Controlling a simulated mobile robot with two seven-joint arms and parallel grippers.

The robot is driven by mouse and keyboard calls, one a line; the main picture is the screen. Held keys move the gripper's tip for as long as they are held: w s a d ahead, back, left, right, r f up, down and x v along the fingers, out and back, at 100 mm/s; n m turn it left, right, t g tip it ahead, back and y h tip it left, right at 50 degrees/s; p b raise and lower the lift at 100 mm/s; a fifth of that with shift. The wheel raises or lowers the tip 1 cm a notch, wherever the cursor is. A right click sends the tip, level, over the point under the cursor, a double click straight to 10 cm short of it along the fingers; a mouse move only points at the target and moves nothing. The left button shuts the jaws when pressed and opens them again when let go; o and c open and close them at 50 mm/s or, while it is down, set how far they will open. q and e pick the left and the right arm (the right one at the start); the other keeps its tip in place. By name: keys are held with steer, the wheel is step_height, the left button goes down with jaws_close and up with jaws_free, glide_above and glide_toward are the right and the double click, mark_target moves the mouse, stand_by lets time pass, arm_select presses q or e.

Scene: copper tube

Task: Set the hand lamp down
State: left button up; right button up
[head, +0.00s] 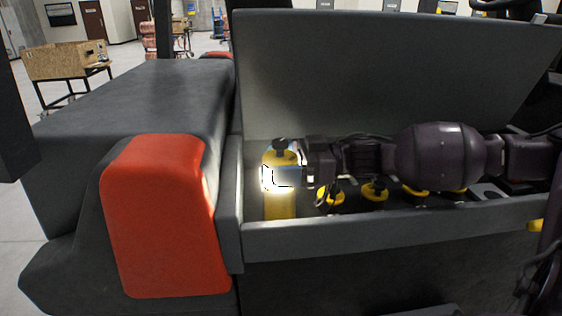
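The hand lamp (280,205) is yellow with a black top and stands upright at the left end of an open grey compartment (330,238). It is lit, and a bright glare covers its middle. My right gripper (282,177) reaches in from the right, level with the lamp's middle. Its fingers lie across the yellow body and look closed on it, though the glare washes out the fingertips. The lamp's foot is hidden behind the compartment's front wall, so I cannot tell whether it touches the floor. My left gripper is not in view.
Several yellow-and-black items (375,191) sit in the compartment below my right arm. A raised grey lid (380,70) stands behind it. A red corner block (160,215) and a dark grey body (150,95) lie to the left. A wooden crate (65,60) stands far back.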

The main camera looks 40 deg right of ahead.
steer(key=shift+r, duration=0.1)
steer(key=shift+s+d+r+p, duration=0.1)
steer(key=shift+s+d+p, duration=0.2)
steer(key=shift+d, duration=0.15)
steer(key=shift+p+v, duration=2)
steer(key=shift+v, duration=3.5)
